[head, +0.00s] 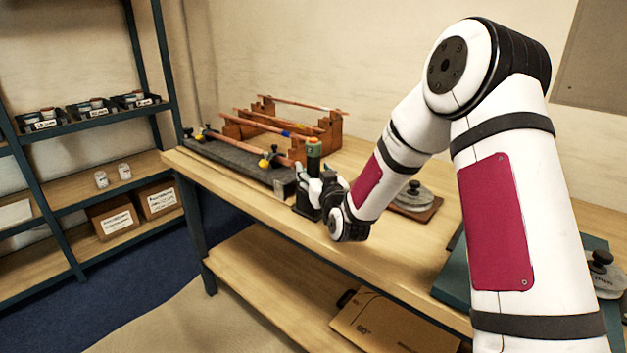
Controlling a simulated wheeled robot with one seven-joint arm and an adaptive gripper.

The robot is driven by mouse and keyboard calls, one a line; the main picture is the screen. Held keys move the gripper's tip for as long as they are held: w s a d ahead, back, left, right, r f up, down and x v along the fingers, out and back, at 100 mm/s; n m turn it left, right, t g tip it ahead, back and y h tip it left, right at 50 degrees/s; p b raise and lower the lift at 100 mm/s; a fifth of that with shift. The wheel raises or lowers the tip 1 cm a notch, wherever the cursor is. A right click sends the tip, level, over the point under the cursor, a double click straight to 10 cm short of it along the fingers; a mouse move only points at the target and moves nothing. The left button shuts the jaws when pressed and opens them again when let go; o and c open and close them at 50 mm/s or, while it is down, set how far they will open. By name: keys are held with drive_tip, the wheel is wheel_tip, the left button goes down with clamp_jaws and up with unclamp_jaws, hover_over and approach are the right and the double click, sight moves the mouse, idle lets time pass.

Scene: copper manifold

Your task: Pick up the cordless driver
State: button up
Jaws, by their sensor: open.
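An upright tool with a green and dark body and an orange band, which looks like the cordless driver (313,153), stands near the bench's front edge. A dark block or holder (305,204) is below it. My gripper (304,182) is at the tool's lower part, reaching in from the right, with its jaws open. The gripper and wrist hide much of the tool's lower body. I cannot tell whether the fingers touch it or lie around it.
Copper pipes (275,127) rest on wooden supports (330,132) behind, beside a dark grey slab (225,155) with yellow-handled valves. A shelf rack (60,130) stands at left.

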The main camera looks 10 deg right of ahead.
sight(313, 139)
drive_tip(key=shift+w, duration=0.65)
clamp_jaws()
drive_tip(key=shift+r, duration=0.1)
wheel_tip(313, 139, up, 12)
drive_tip(key=shift+f+p, duration=0.25)
drive_tip(key=shift+p, duration=0.25)
wheel_tip(313, 139, up, 8)
drive_tip(key=p, duration=0.2)
drive_tip(key=shift+f, duration=0.25)
